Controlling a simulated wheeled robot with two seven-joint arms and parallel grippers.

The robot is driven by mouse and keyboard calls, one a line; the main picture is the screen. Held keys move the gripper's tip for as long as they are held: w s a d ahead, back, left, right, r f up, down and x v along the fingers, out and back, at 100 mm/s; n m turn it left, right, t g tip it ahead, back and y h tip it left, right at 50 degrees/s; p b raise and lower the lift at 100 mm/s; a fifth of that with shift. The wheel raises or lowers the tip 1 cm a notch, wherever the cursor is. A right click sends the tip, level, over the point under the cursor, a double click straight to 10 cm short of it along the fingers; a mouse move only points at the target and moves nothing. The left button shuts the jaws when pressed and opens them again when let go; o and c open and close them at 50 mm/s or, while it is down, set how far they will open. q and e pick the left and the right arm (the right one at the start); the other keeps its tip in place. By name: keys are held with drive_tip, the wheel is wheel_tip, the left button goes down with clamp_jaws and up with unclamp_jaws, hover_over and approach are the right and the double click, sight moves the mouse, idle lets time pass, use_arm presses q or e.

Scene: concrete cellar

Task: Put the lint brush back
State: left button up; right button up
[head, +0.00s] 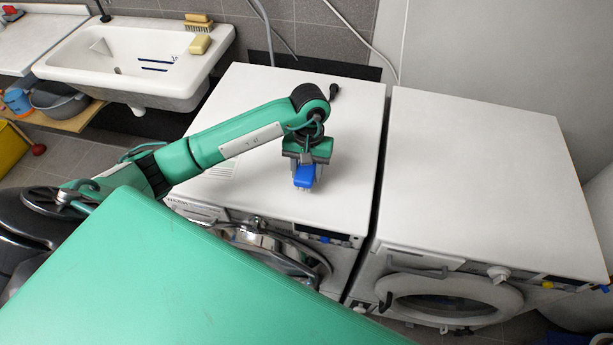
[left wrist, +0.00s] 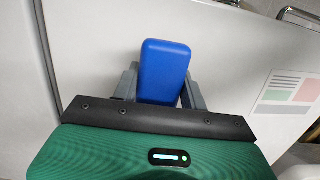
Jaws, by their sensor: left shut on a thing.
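My left gripper (head: 305,166) is over the front part of the left washing machine's white top (head: 262,112). It is shut on a blue, block-like thing, which I take to be the lint brush (head: 304,178). In the left wrist view the blue lint brush (left wrist: 163,70) sits between the two grey fingers of the left gripper (left wrist: 160,88). Its lower part is hidden by the gripper. I cannot tell whether the brush touches the machine top. My right gripper is not in view.
A second white washing machine (head: 480,175) stands on the right, past a narrow gap, with a bare top. A small black thing (head: 333,89) shows behind my arm. A sink (head: 130,60) with a soap bar (head: 200,45) and a scrub brush (head: 197,19) is at upper left.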

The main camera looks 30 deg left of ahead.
use_arm(q)
wheel_tip(320, 180, down, 4)
drive_tip(key=shift+r+p, duration=0.15)
drive_tip(key=shift+p, duration=0.35)
drive_tip(key=shift+f, duration=0.25)
drive_tip(key=o, duration=0.4)
drive_tip(key=shift+b, duration=0.3)
drive_tip(key=o, duration=0.5)
